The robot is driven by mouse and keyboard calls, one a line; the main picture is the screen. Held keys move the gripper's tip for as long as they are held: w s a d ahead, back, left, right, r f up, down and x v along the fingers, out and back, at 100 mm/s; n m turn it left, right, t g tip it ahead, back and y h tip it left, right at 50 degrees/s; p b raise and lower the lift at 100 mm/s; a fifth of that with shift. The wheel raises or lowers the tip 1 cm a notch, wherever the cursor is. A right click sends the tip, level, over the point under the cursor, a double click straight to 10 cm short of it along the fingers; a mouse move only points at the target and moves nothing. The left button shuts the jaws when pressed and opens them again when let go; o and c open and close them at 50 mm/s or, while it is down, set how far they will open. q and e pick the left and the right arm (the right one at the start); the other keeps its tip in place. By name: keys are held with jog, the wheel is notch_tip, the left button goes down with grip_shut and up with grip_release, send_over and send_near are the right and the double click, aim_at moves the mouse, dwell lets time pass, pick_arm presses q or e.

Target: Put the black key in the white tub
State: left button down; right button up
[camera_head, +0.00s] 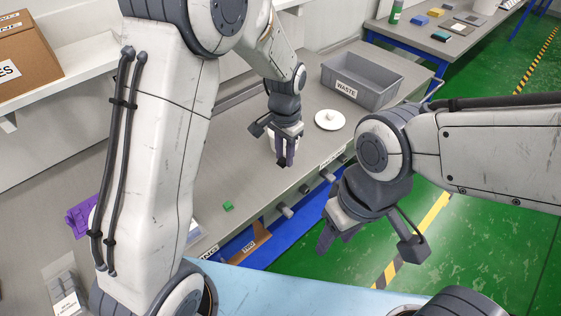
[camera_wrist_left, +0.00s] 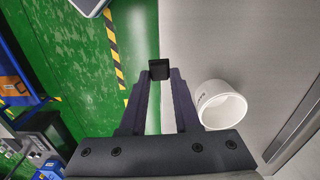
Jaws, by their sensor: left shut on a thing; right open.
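My left gripper (camera_head: 284,163) is shut on the black key (camera_wrist_left: 159,69), a small dark block between its fingertips. In the head view the key (camera_head: 282,165) shows only as a small dark patch at the tips. The white tub (camera_wrist_left: 222,104) is open at the top and empty as far as I see; it is just right of the left fingers in the left wrist view. In the head view the tub (camera_head: 273,143) is mostly hidden behind the left gripper. The key is beside the tub, not over its mouth. My right gripper (camera_head: 325,238) is open and empty, right of the bench's front edge.
A white round lid with a knob (camera_head: 330,119) lies on the bench, right of the tub. A grey bin marked WASTE (camera_head: 362,80) stands behind it. A green block (camera_head: 228,206) lies near the front edge. The bench between block and tub is clear.

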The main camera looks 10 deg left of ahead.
pick_arm(q)
jog(key=w+a+p, duration=0.1)
jog(key=w+p, duration=0.4)
jog(key=w, duration=1.6)
jog(key=shift+w+a+f+p, duration=0.15)
jog(key=shift+a+f+p, duration=0.15)
jog(key=shift+f, duration=0.15)
pick_arm(e)
notch_tip(320, 180, up, 7)
jog(key=shift+f, duration=0.15)
pick_arm(q)
jog(key=shift+f+b, duration=2.55)
jog(key=shift+f, duration=1.1)
pick_arm(e)
jog(key=shift+f, duration=2.55)
pick_arm(q)
jog(key=shift+f+b, duration=1.95)
jog(key=shift+f, duration=0.55)
pick_arm(e)
jog(key=shift+f, duration=1.95)
